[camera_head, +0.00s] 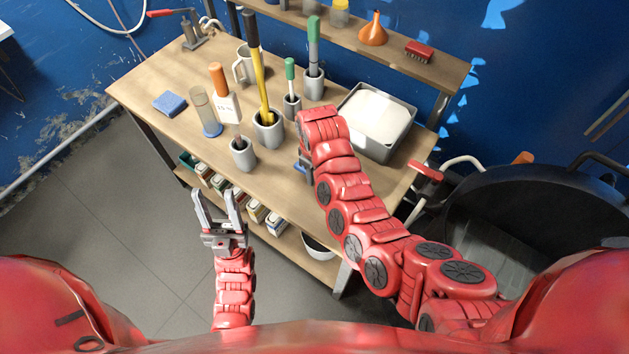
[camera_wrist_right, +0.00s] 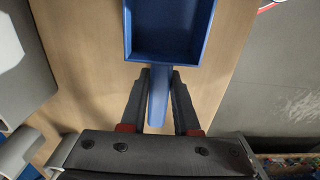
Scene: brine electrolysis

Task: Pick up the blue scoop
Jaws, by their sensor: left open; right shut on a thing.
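The blue scoop (camera_wrist_right: 168,30) lies over the wooden tabletop in the right wrist view, with its square pan toward the top and its handle running down between my fingers. My right gripper (camera_wrist_right: 159,95) is shut on the scoop's handle. I cannot tell whether the scoop touches the table. In the head view my right arm hides most of the scoop; a small blue bit (camera_head: 300,167) shows beside the right gripper (camera_head: 303,160). My left gripper (camera_head: 218,200) is open and empty, in front of the table and clear of it.
The wooden workbench (camera_head: 140,85) holds grey cups with tools, a glass cylinder (camera_head: 203,112), a blue sponge (camera_head: 170,103) and a grey tub (camera_head: 392,141) of white material right of my right arm. Behind is a shelf with an orange funnel (camera_head: 374,30). A black bin (camera_head: 540,215) stands at right.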

